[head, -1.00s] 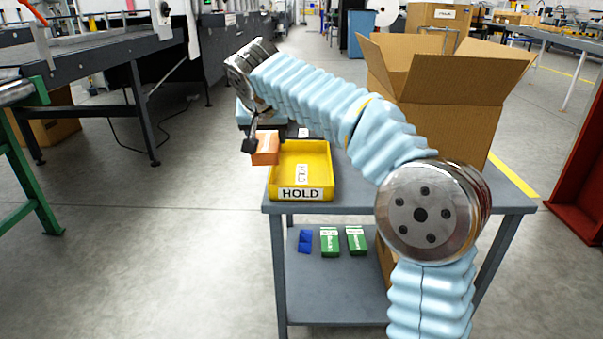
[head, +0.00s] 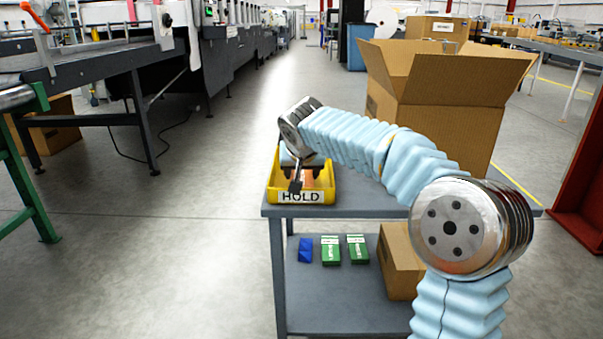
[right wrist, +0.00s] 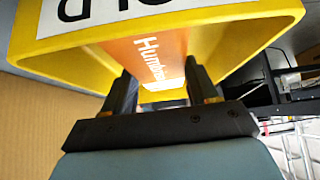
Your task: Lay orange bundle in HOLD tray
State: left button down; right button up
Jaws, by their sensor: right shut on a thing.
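The yellow HOLD tray (head: 330,190) sits on the upper shelf of the grey cart, at its left end. My right gripper (head: 296,183) reaches down into the tray, shut on the orange bundle (head: 309,182). In the right wrist view the orange bundle (right wrist: 150,60) with white lettering lies between the two dark fingers (right wrist: 158,88), inside the yellow walls of the tray (right wrist: 230,25). Whether the bundle touches the tray floor I cannot tell. My left gripper is not in view.
A large open cardboard box (head: 440,110) stands on the cart's top (head: 370,202) to the right of the tray. Blue (head: 305,250) and green packs (head: 331,251) and a cardboard box (head: 400,262) are on the lower shelf. A conveyor (head: 90,80) stands at the left.

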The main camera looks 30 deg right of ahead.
jog(key=o, duration=1.4)
jog(key=shift+f, duration=0.1)
jog(key=p+v, duration=0.1)
jog(key=v, duration=1.1)
